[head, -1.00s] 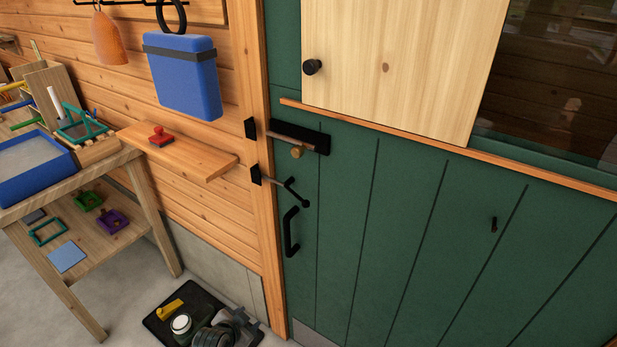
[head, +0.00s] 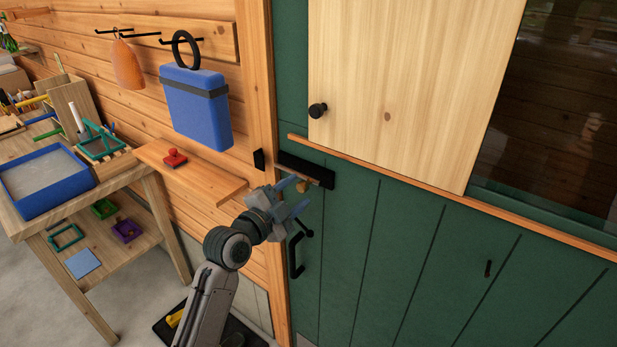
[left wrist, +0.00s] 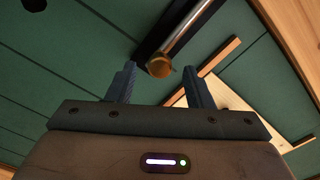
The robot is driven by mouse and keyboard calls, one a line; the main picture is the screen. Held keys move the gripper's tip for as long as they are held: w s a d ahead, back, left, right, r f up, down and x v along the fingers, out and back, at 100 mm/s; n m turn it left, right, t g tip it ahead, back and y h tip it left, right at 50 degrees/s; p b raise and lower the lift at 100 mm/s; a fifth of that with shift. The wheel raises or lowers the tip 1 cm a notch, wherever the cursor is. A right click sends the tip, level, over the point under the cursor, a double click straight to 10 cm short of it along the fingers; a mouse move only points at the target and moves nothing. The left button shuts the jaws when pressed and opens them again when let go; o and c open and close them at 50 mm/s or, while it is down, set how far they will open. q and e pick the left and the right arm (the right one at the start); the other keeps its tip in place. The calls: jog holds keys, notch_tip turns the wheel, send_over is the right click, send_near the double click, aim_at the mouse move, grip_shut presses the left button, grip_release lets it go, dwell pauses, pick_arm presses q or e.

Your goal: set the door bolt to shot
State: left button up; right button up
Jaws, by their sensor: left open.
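The door bolt (head: 318,176) is a metal rod on a black plate, set on the green door near its left edge. Its brass knob (head: 302,186) shows just beyond my left gripper's fingers. A black keeper (head: 259,159) sits on the door frame to the left; a gap shows between it and the plate. My left gripper (head: 296,196) is open and empty, just below and in front of the knob. In the left wrist view the knob (left wrist: 160,67) appears between and slightly beyond the fingertips (left wrist: 159,84), with no clear contact. My right gripper is not in view.
A black door handle (head: 295,255) and a lever with a ball end (head: 308,233) are just below the gripper. A wooden shelf (head: 200,178) with a red stamp-like thing (head: 174,158) juts out at left. A wooden rail (head: 400,170) crosses the door above the bolt.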

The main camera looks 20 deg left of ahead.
aim_at(301, 188)
pick_arm(q)
jog(key=p+x, duration=0.1)
jog(key=x, duration=0.4)
jog(key=shift+w+d, duration=0.1)
jog(key=shift+w, duration=0.15)
grip_shut()
jog(key=shift+w+a+f, duration=0.1)
jog(key=shift+a, duration=0.1)
jog(key=a+b, duration=0.1)
jog(key=a, duration=0.1)
jog(key=w+a+b, duration=0.1)
jog(key=a, duration=0.1)
jog(key=shift+w+r, duration=0.2)
jog(key=shift+r, duration=0.05)
